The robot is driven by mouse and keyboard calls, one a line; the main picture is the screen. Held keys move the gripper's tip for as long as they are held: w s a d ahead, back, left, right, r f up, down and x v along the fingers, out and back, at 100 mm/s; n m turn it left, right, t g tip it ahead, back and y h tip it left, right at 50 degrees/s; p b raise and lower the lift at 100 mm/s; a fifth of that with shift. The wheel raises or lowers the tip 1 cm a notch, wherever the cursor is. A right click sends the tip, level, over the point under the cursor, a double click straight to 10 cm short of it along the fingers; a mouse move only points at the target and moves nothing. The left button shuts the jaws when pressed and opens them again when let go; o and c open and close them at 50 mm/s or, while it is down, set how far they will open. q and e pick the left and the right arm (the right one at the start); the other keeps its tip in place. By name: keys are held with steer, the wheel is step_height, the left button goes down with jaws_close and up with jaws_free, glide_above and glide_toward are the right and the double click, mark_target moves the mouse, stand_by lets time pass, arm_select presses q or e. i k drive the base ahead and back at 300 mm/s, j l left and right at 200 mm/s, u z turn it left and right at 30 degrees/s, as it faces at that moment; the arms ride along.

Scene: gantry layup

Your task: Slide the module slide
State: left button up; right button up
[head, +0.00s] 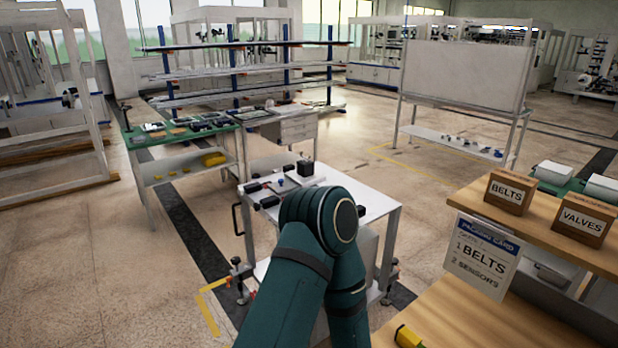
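I cannot make out for sure which thing is the module slide. A white cart table (372,197) in the middle carries a black block-shaped unit (305,167) standing upright near its back edge. Several small dark parts (268,201) lie along the left side of its top. My teal arm rises from the bottom of the head view, and its rounded joint covers the front middle of this table. Neither of my grippers shows; whatever lies behind the arm is hidden.
At right, a wooden bench (455,309) has a packing card (483,255) and boxes marked BELTS (508,192) and VALVES (582,220). A green-topped bench (182,135) stands at left. A blue-post rack (285,55) stands behind. The floor left of the cart is clear.

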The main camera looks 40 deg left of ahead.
mark_target(305, 175)
steer(key=j+z, duration=0.4)
steer(key=j, duration=0.55)
steer(key=j+z, duration=0.4)
steer(key=j, duration=0.5)
steer(key=k+j, duration=0.1)
steer(key=j, duration=0.4)
steer(key=j+z, duration=0.1)
steer(key=j, duration=0.35)
steer(key=k+j, duration=0.15)
steer(key=j, duration=0.35)
steer(key=k+j, duration=0.1)
steer(key=j, duration=0.4)
steer(key=z, duration=0.05)
